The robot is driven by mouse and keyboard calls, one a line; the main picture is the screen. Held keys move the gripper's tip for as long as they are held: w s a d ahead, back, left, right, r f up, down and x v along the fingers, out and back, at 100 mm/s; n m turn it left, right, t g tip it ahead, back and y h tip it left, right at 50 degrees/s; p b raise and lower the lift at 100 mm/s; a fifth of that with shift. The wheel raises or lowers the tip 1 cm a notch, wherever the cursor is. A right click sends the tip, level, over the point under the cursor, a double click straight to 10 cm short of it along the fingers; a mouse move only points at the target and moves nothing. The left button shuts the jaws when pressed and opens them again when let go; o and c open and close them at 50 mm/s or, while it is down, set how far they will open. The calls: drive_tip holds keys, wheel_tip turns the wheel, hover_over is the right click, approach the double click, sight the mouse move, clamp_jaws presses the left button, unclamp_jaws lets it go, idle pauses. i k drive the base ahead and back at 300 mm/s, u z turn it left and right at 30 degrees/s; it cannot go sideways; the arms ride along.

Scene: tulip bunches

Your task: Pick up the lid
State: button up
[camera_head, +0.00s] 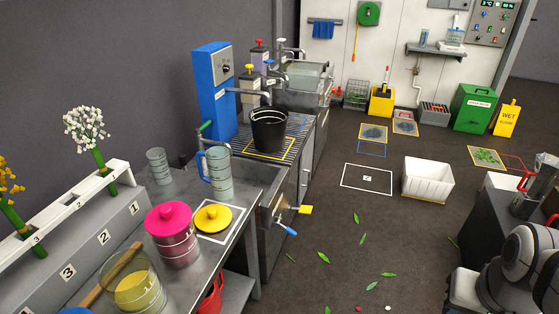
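Two lids show. A round yellow lid (213,218) with a raised knob lies within a white-outlined square on the steel counter (238,212). The task does not say which lid is meant. Grey and white links of my arm show at the lower right, far from both lids across the floor. I cannot make out my gripper in this view.
A clear measuring jug (218,172) with a blue handle stands behind the yellow lid. A glass vessel (134,288) of yellow liquid is at the front. A black bucket (268,130) stands farther back. The floor holds loose leaves and a white crate (428,181).

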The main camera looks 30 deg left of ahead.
sight(212, 218)
drive_tip(key=u, duration=0.55)
drive_tip(key=i, duration=1.2)
drive_tip(key=u, duration=1.2)
drive_tip(key=i, duration=0.5)
drive_tip(key=u, duration=0.2)
drive_tip(key=k, duration=0.75)
drive_tip(key=u, duration=0.2)
drive_tip(key=i, duration=0.75)
drive_tip(key=z, duration=0.05)
